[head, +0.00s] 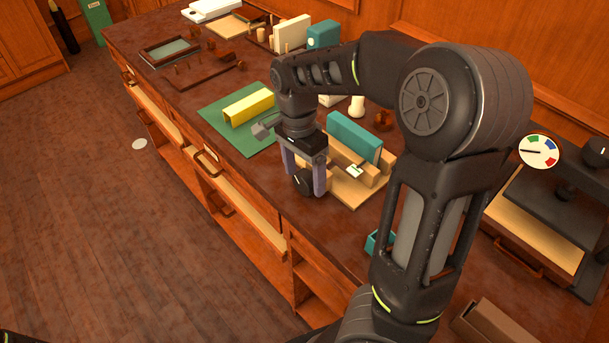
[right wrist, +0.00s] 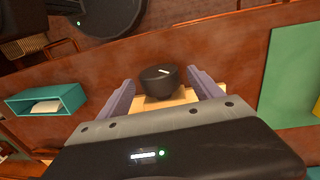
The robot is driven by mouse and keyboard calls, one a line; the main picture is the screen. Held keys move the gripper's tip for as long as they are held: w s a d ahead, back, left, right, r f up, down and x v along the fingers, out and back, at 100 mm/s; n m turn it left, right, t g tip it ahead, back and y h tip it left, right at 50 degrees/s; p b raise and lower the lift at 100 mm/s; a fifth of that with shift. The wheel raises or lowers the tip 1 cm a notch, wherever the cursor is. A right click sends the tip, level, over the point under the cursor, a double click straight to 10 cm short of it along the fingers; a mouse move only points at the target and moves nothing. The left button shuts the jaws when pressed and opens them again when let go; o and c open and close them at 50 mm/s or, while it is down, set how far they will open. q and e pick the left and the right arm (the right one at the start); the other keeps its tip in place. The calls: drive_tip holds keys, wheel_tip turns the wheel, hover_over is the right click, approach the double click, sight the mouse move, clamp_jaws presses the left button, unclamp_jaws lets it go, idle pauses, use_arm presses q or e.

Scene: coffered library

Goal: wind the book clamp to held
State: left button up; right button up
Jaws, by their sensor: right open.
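The book clamp (head: 350,190) is a pale wooden base with wooden jaws on the dark worktop. A teal book (head: 354,137) stands upright between the jaws. A small white and green marker (head: 354,171) shows on the clamp. A black round knob (head: 303,183) is at its near end; in the right wrist view the knob (right wrist: 160,82) carries a white line. My right gripper (head: 305,178) is open, pointing down, with its fingers on either side of the knob. In the right wrist view gaps show between knob and fingers. My left gripper is not in view.
A yellow block (head: 249,107) lies on a green mat (head: 215,121) left of the clamp. A small teal open box (head: 378,243) is nearer. A black press with a coloured dial (head: 540,151) stands at right. Wooden frames (head: 205,77) and books stand farther back.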

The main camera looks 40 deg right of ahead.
drive_tip(key=shift+f, duration=0.4)
drive_tip(key=shift+c, duration=0.4)
drive_tip(key=c, duration=1.3)
